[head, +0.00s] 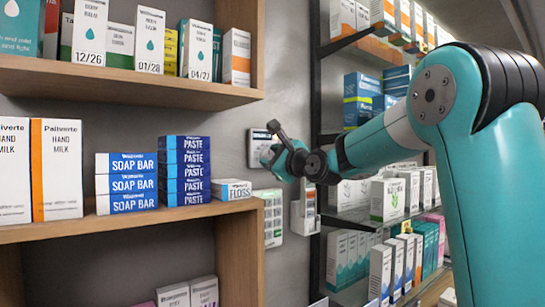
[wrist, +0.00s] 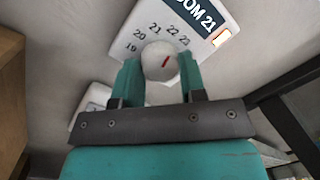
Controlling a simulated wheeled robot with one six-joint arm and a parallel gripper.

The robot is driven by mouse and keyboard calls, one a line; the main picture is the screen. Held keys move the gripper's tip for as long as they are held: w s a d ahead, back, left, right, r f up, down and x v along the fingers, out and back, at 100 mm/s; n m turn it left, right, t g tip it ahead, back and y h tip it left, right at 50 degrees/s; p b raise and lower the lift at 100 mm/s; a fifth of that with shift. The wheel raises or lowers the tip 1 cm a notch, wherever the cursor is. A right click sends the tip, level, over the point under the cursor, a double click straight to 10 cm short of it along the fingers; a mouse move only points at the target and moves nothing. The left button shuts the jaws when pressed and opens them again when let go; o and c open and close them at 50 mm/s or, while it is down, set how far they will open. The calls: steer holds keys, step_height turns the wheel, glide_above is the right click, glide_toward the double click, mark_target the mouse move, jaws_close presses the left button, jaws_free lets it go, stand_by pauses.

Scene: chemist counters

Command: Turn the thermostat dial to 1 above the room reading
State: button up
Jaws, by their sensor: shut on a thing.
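The thermostat (head: 256,149) is a white box on the grey wall, partly hidden behind my gripper in the head view. In the wrist view the thermostat (wrist: 205,50) has a dark display reading "ROOM 21" and a scale marked 19 to 23. Its round white dial (wrist: 157,60) has a red pointer line that leans up and right, toward the 22 to 23 side. I cannot tell the exact mark. My gripper (wrist: 160,76) has its teal fingers on either side of the dial, shut on it. In the head view my gripper (head: 272,153) is at the thermostat's face.
A white keypad (head: 270,217) and a wall handset (head: 305,208) are below the thermostat. A wooden shelf (head: 130,219) with soap, paste and floss boxes stands left. A dark-framed rack (head: 316,120) of medicine boxes stands right, close to my arm.

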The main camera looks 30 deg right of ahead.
steer(key=shift+f, duration=0.1)
stand_by(0.3)
steer(key=o, duration=0.9)
steer(key=shift+o, duration=0.2)
steer(key=shift+s, duration=0.1)
steer(key=s+f+b, duration=0.1)
steer(key=s+b, duration=0.7)
steer(key=s, duration=0.9)
steer(key=shift+d+f, duration=0.25)
steer(key=shift+f, duration=0.05)
steer(key=shift+s, duration=0.1)
